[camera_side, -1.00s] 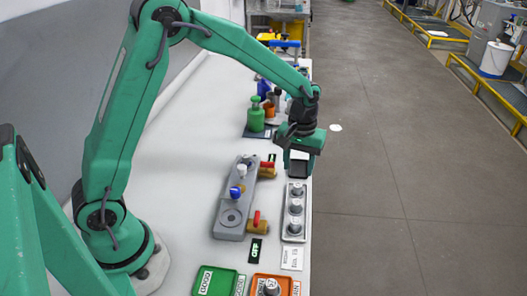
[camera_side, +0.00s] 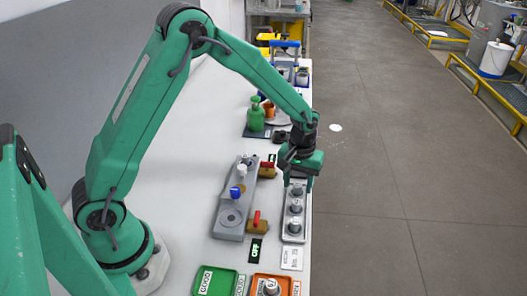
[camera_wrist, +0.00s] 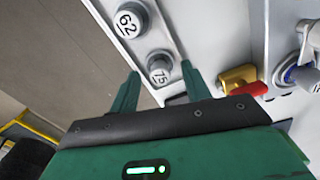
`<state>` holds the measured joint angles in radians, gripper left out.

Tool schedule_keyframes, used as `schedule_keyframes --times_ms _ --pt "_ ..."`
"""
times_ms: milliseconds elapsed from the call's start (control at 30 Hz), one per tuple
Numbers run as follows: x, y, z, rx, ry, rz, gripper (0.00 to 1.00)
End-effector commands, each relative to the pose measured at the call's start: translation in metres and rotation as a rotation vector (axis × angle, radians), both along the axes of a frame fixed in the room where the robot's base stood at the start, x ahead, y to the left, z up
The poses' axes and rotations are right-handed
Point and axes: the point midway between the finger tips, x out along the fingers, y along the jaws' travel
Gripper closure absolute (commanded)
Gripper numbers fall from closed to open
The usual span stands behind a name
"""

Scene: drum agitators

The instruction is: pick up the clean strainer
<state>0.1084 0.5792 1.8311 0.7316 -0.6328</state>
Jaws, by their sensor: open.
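A narrow grey tray (camera_side: 285,229) on the right side of the table holds a row of small round grey metal pieces, which look like strainers. In the wrist view, one cap (camera_wrist: 130,20) is marked 62, and a nearer one (camera_wrist: 160,69) has a number that may be 15 or 75. My gripper (camera_side: 298,182) hangs over the far end of the tray. In the wrist view, the nearer cap shows between my open, empty fingers (camera_wrist: 157,83). Which piece is the clean strainer I cannot tell.
A grey block (camera_side: 231,217) with blue and white knobs and brass valves with red handles (camera_side: 257,225) stands left of the tray. A green tray (camera_side: 214,283) and an orange tray (camera_side: 258,288) are nearest the camera. A green bottle (camera_side: 256,118) stands behind.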

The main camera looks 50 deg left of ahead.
Motion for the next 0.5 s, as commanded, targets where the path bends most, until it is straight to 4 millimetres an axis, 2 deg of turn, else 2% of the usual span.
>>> schedule_keyframes --times_ms 467,500 --pt "0.0 0.0 -0.0003 0.0 0.0 0.0 0.53" --pt "0.0 0.0 -0.0003 0.0 0.0 0.0 0.6"
